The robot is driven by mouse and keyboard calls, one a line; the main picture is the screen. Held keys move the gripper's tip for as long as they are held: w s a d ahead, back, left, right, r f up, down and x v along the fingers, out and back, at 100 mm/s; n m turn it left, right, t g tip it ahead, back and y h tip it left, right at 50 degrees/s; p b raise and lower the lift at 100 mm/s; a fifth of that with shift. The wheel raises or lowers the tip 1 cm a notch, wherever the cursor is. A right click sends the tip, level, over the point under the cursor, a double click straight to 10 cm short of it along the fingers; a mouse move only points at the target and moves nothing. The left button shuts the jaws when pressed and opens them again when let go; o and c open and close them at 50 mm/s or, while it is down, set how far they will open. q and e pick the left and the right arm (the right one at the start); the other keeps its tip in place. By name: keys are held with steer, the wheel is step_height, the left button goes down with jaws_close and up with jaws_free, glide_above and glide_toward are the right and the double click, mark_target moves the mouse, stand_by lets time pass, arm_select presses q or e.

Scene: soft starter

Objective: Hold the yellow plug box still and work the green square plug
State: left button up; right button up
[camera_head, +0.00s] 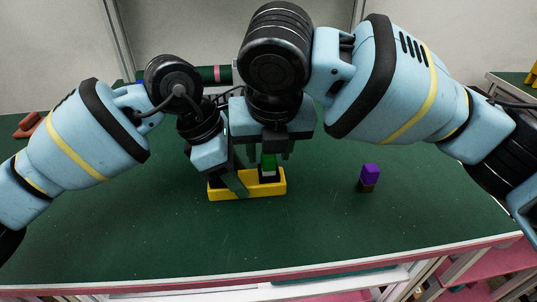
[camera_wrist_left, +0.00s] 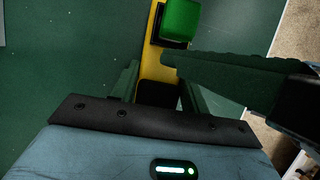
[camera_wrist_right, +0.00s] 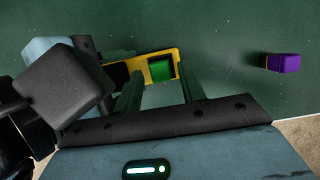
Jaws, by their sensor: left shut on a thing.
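The yellow plug box (camera_head: 276,187) sits on the green table; it also shows in the left wrist view (camera_wrist_left: 151,62) and the right wrist view (camera_wrist_right: 145,73). The green square plug (camera_head: 268,163) stands upright at the box's right part; it also shows in the left wrist view (camera_wrist_left: 180,20) and the right wrist view (camera_wrist_right: 160,70). My left gripper (camera_head: 238,182) is shut on the yellow box at its left part, beside a black socket area (camera_wrist_left: 157,94). My right gripper (camera_head: 269,151) is open above the green plug, its fingers apart and empty. Finger contact with the plug is not visible.
A purple block with a dark base (camera_head: 370,175) stands to the right on the table, also in the right wrist view (camera_wrist_right: 283,63). Reddish pieces (camera_head: 28,124) lie at the far left. My two wrists are close together above the box. The table's front is clear.

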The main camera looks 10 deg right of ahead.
steer(key=shift+w+f, duration=0.2)
steer(key=shift+f, duration=0.3)
jaws_close()
stand_by(0.3)
steer(key=shift+r, duration=0.25)
stand_by(3.1)
steer(key=shift+f, duration=0.25)
stand_by(0.6)
steer(key=shift+o, duration=0.7)
jaws_free()
